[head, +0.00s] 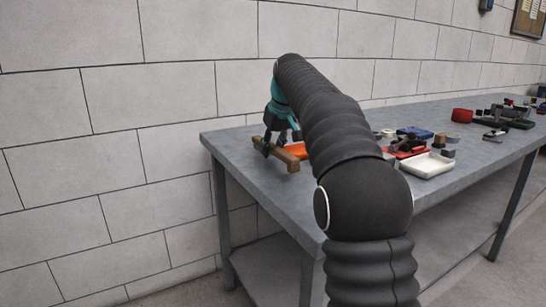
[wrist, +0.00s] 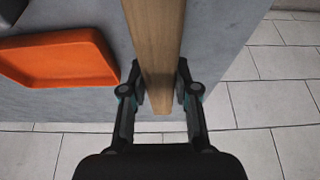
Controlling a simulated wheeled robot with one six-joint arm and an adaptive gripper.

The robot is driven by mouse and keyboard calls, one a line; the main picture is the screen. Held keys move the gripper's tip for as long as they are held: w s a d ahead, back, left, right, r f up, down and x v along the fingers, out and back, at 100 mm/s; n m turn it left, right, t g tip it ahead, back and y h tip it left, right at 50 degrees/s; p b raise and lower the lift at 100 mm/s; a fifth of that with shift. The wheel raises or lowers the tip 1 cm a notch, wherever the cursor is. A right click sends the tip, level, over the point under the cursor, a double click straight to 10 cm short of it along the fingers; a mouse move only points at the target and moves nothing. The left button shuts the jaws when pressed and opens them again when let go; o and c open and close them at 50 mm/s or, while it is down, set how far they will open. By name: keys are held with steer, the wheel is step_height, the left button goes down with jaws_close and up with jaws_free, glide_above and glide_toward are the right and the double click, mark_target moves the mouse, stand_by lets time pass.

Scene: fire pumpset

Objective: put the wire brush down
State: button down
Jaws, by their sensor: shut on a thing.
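The wire brush shows as a long wooden handle (wrist: 157,45) in the wrist view; its bristles are out of that view. My gripper (wrist: 161,95) is shut on the handle, one finger on each side. In the head view the brush (head: 281,154) is a brown bar at the left end of the grey table (head: 235,140), with my gripper (head: 275,143) around it. I cannot tell whether the brush touches the table top.
An orange tray (wrist: 60,58) lies beside the brush, left of it in the wrist view. A white tray (head: 428,165), a red tray (head: 406,149) and a blue item (head: 414,132) stand farther along the table. A block wall runs behind. The table's end edge is close to my gripper.

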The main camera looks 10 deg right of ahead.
steer(key=shift+f, duration=0.65)
steer(key=shift+f, duration=0.15)
steer(key=c, duration=0.9)
jaws_free()
steer(key=shift+o, duration=0.2)
steer(key=p+v, duration=0.3)
steer(key=v, duration=0.9)
